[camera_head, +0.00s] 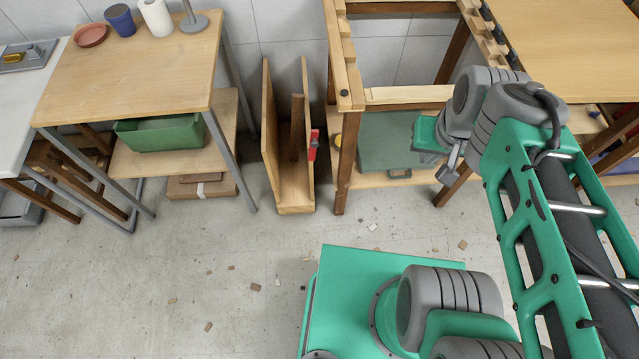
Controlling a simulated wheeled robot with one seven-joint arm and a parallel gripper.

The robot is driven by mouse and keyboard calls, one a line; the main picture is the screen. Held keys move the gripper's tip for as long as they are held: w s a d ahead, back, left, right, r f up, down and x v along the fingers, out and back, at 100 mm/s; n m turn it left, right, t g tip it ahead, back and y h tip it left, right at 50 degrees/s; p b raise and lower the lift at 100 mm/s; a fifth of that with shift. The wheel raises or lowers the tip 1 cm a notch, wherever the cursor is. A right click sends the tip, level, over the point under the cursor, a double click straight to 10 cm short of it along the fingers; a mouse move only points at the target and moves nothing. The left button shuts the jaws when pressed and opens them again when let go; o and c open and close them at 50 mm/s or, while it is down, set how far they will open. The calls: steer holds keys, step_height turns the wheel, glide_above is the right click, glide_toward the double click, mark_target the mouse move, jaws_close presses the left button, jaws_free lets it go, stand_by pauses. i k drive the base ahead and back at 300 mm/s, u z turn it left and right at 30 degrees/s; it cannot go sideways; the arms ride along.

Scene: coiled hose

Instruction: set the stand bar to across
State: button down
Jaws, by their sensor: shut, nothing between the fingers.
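A wooden frame stand (347,130) stands at the upper middle, with notched rails along its sides. A pale wooden bar (410,94) runs left to right between its uprights. I cannot tell whether this is the stand bar the task names. My gripper (447,172) is shut and empty, in front of the frame's lower shelf, to the right of a grey-green flat case (385,150). It looks apart from the bar, lower in the picture. My arm covers the frame's right side and part of that shelf.
A narrow wooden holder (294,200) with a red piece (313,145) on its right board stands left of the frame. A side table (130,75) with a green bin (160,133) below is at left. Small debris litters the otherwise clear floor (180,270).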

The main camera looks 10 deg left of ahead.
mark_target(314, 142)
steer(key=u, duration=0.05)
steer(key=k, duration=0.3)
steer(key=u, duration=1.55)
steer(key=i, duration=0.5)
steer(key=z, duration=0.05)
